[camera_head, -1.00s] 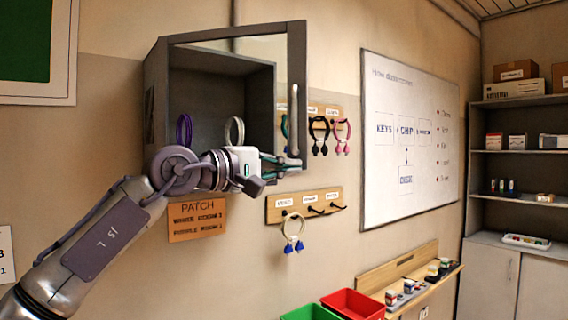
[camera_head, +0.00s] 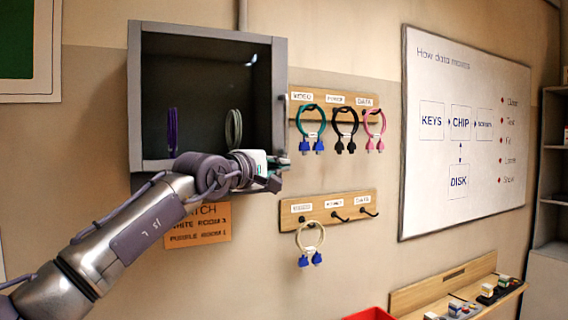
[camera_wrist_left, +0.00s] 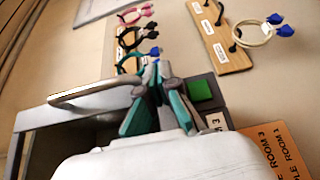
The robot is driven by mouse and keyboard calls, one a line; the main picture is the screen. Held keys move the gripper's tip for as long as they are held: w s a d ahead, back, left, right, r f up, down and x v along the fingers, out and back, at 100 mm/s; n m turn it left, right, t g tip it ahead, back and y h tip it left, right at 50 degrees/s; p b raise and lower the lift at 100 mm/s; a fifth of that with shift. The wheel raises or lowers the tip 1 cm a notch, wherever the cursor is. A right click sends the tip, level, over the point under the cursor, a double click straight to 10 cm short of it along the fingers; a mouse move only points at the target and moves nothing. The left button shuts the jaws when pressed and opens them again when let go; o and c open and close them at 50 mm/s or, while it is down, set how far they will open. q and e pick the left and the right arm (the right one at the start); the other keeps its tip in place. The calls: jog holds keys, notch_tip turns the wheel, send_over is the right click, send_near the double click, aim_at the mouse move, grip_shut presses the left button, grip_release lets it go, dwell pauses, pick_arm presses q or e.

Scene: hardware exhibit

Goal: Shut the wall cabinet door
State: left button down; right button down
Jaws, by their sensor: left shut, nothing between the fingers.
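The grey wall cabinet (camera_head: 135,95) hangs at the left of the head view. Its framed glass door (camera_head: 279,95) now lies over the front, shut or nearly so; I cannot tell whether a thin gap is left. The pale door handle (camera_wrist_left: 90,95) shows in the left wrist view, close by the fingers. My left gripper (camera_head: 279,172) is shut and empty at the door's lower right corner; it also shows in the left wrist view (camera_wrist_left: 160,100). Whether the fingers touch the door is unclear. My right gripper is not in view.
Beside the cabinet are an upper hook rack (camera_head: 335,105) with several cables and a lower rack (camera_head: 330,208) with one cable. An orange sign (camera_head: 205,225) is below the cabinet. A whiteboard (camera_head: 465,130) and a shelf (camera_head: 455,285) stand farther right.

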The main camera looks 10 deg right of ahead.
pick_arm(q)
jog(key=w, duration=0.1)
jog(key=w+n+t+y, duration=0.1)
jog(key=w+t+y, duration=0.1)
jog(key=shift+w+a+r+n+p, duration=0.2)
jog(key=shift+w+r+n+p, duration=0.1)
jog(key=shift+p, duration=0.1)
jog(key=shift+a, duration=0.1)
